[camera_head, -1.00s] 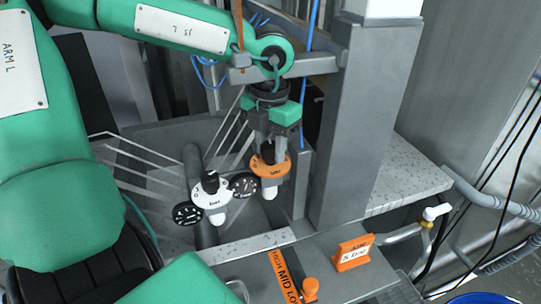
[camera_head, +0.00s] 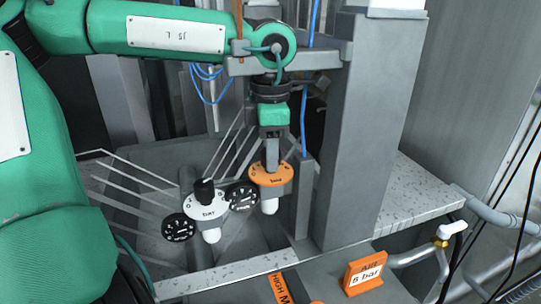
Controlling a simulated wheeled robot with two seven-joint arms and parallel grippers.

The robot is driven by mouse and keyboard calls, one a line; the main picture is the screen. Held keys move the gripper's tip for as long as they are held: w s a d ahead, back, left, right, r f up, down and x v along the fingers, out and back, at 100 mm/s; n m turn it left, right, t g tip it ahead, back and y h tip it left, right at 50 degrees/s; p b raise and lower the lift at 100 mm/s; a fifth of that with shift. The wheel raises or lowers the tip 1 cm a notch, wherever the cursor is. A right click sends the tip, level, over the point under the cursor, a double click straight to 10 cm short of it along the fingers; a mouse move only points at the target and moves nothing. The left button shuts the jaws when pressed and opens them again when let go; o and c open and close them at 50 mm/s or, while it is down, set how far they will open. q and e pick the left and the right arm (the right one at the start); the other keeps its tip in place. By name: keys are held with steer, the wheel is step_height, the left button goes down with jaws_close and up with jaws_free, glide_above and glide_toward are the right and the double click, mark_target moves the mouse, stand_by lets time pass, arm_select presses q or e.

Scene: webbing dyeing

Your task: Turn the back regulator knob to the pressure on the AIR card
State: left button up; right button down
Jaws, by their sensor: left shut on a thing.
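The back regulator has an orange disc (camera_head: 283,174) marked in bar, with a white bowl (camera_head: 269,206) below and a black gauge (camera_head: 242,195) to its left. My left gripper (camera_head: 271,165) points down from above, shut on the back regulator knob, which its fingers hide. The front regulator has a white disc (camera_head: 208,209), a black knob (camera_head: 204,190) and its own black gauge (camera_head: 179,227). The gauge needles are too small to read. The orange AIR card (camera_head: 366,272) stands at lower right and seems to read 5 bar. My right gripper is out of view.
A grey column (camera_head: 357,130) rises close to the right of the back regulator. A speckled ledge (camera_head: 415,195) and a pipe with a white-handled valve (camera_head: 452,229) lie further right. An orange-marked lever plate (camera_head: 285,287) is at the bottom. Blue hoses hang behind my gripper.

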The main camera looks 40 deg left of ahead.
arm_select(q)
steer(key=shift+r, duration=0.1)
stand_by(0.5)
steer(key=o, duration=1)
step_height(320, 180, up, 14)
steer(key=b, duration=0.2)
